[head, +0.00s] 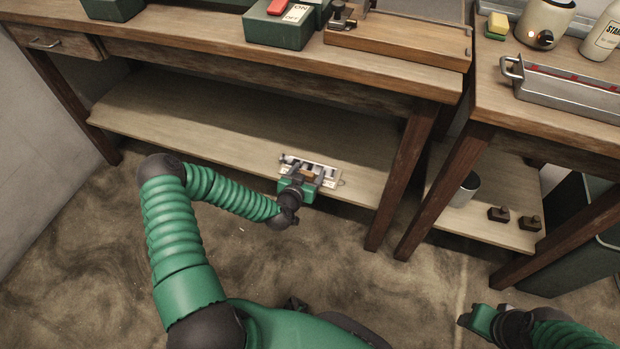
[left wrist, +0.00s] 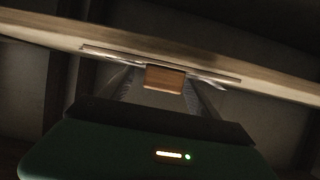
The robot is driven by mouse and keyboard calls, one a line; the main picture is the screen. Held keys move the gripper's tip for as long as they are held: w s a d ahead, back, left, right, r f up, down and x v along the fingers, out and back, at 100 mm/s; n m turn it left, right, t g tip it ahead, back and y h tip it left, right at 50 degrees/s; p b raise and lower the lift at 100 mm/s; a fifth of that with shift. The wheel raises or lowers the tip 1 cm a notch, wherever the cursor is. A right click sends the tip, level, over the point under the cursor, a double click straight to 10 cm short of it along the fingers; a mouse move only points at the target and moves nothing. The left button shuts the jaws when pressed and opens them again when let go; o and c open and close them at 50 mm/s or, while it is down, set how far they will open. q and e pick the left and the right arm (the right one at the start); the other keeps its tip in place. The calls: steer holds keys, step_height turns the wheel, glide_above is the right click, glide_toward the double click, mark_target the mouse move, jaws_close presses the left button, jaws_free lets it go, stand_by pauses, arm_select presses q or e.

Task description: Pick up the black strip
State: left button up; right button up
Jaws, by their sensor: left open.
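My left gripper (head: 309,178) is open at the front edge of the lower shelf (head: 230,135). Its fingers reach over a small pale metal plate (head: 326,168) on that shelf. In the left wrist view a small brown block (left wrist: 165,78) appears between the fingers, in front of the thin plate (left wrist: 110,53); whether they touch it is unclear. I cannot make out a black strip for certain in either view; the gripper may hide it. My right gripper (head: 480,321) is at the bottom right, away from the shelf, and its jaw opening is not clear.
The workbench top (head: 200,33) overhangs the shelf, and a bench leg (head: 398,180) stands to the right of my left gripper. A second bench holds a metal tray (head: 570,97); its lower shelf carries a cup (head: 466,190) and two small dark blocks. The shelf's left part is clear.

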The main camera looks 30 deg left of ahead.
arm_select(q)
steer(key=shift+w+a, duration=0.1)
steer(key=shift+a, duration=0.05)
steer(key=shift+c, duration=0.5)
steer(key=c, duration=1.4)
